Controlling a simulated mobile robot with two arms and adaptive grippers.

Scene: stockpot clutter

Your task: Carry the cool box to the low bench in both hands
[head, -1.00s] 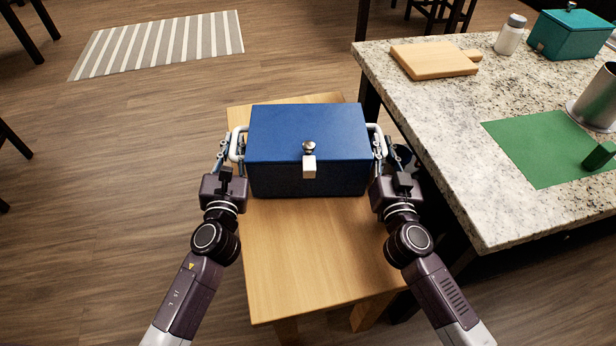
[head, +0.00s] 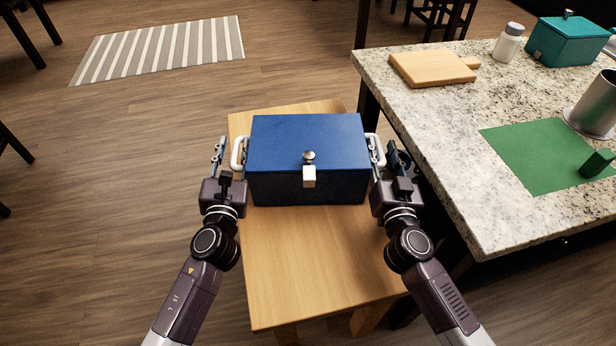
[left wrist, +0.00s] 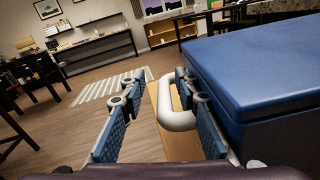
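The blue cool box (head: 308,143) sits level on the wooden low bench (head: 310,255), lid shut, its silver knob and white latch facing me. It also fills the right of the left wrist view (left wrist: 265,80). My left gripper (head: 220,158) is open beside the box's left white handle (head: 238,153). In the left wrist view the handle (left wrist: 178,118) shows between the spread fingers, nearer the right one. My right gripper (head: 391,158) has its fingers apart at the right white handle (head: 377,145), which is partly hidden by them.
A granite counter (head: 425,120) stands close on the right, beside my right arm. It holds a cutting board (head: 432,68), a white jar (head: 509,43), a teal box (head: 568,42), a green mat (head: 540,155) and a metal pot (head: 595,105).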

